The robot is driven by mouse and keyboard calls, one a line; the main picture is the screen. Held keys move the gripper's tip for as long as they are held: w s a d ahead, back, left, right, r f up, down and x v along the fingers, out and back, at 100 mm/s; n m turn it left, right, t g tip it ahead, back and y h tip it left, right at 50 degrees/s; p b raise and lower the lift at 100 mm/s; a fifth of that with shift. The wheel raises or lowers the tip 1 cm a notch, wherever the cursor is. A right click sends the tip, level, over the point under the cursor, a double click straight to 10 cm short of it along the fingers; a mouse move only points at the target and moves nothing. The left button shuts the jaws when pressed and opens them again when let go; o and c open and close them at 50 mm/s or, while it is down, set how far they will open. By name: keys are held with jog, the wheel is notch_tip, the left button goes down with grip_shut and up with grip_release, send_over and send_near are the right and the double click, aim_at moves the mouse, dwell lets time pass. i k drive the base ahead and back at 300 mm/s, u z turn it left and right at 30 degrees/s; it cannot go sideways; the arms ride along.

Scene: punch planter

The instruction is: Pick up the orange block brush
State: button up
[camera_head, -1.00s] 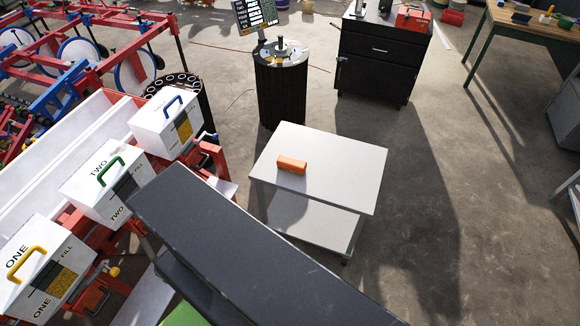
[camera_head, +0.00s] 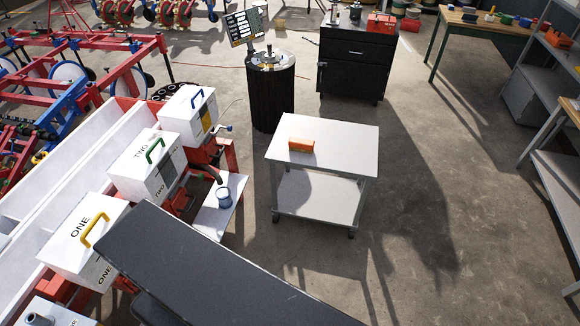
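The orange block brush (camera_head: 301,146) lies near the left side of the top of a white two-shelf cart (camera_head: 345,138), in the middle of the head view. It looks like a small orange block. Nothing touches it apart from the cart top. My gripper is not seen in this view. A long dark slab (camera_head: 190,265) crosses the lower left foreground; I cannot tell whether it is part of me.
White boxes with coloured handles (camera_head: 160,160) stand in a red and white machine at left. A black drum (camera_head: 270,95) and a black cabinet (camera_head: 355,60) stand behind the cart. A workbench (camera_head: 480,30) is at back right. Floor right of the cart is open.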

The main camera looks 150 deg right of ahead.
aim_at(294, 144)
jog(key=i, duration=0.8)
jog(key=z, duration=0.8)
jog(key=k, duration=0.15)
jog(key=z, duration=3.4)
jog(key=k, duration=0.15)
jog(key=z, duration=0.95)
jog(key=i, duration=1.05)
jog(key=z, duration=0.3)
